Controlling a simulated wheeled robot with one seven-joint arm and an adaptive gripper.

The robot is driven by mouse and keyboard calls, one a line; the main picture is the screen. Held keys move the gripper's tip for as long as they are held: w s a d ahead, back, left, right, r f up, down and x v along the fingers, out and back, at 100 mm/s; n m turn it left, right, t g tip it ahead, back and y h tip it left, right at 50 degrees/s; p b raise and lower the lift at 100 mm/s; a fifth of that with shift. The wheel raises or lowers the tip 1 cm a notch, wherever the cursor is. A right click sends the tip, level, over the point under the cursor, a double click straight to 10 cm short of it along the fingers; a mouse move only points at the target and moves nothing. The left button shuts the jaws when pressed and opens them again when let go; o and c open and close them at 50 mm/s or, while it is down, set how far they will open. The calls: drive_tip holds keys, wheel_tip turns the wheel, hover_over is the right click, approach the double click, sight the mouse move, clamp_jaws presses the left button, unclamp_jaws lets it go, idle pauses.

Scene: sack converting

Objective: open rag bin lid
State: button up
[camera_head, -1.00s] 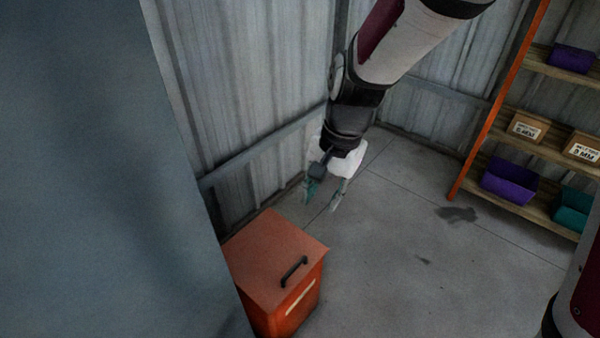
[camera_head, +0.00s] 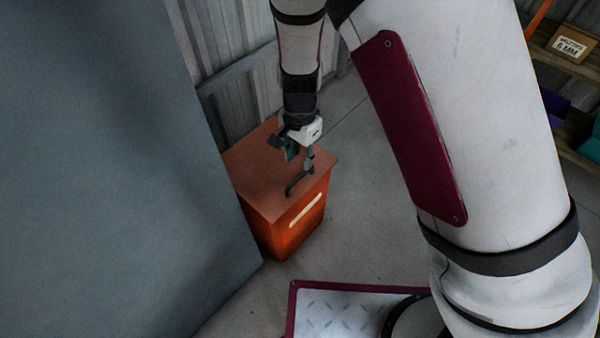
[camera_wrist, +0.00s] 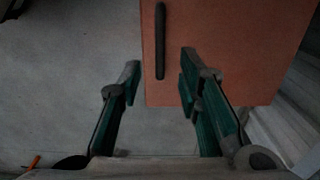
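The rag bin (camera_head: 289,233) is an orange box standing on the floor, with its flat lid (camera_head: 252,172) closed. A dark bar handle (camera_head: 292,188) is on the lid near its front edge. My gripper (camera_head: 300,163) is above the lid, close to the handle, and partly covers the handle's far end. In the wrist view my gripper (camera_wrist: 158,75) is open with nothing between its fingers. There the handle (camera_wrist: 160,40) lies beyond the fingertips, roughly between them, and the lid (camera_wrist: 225,50) fills the upper right.
A large grey-blue surface (camera_head: 100,170) fills the left, close beside the bin. A corrugated wall (camera_head: 225,60) stands behind the bin. A shelf (camera_head: 570,62) with boxes is at the far right. The floor (camera_head: 370,215) right of the bin is clear.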

sight(300, 175)
wheel_tip(300, 175, down, 7)
drive_tip(key=b, duration=0.2)
drive_tip(key=shift+b, duration=0.3)
drive_tip(key=shift+c, duration=0.6)
clamp_jaws()
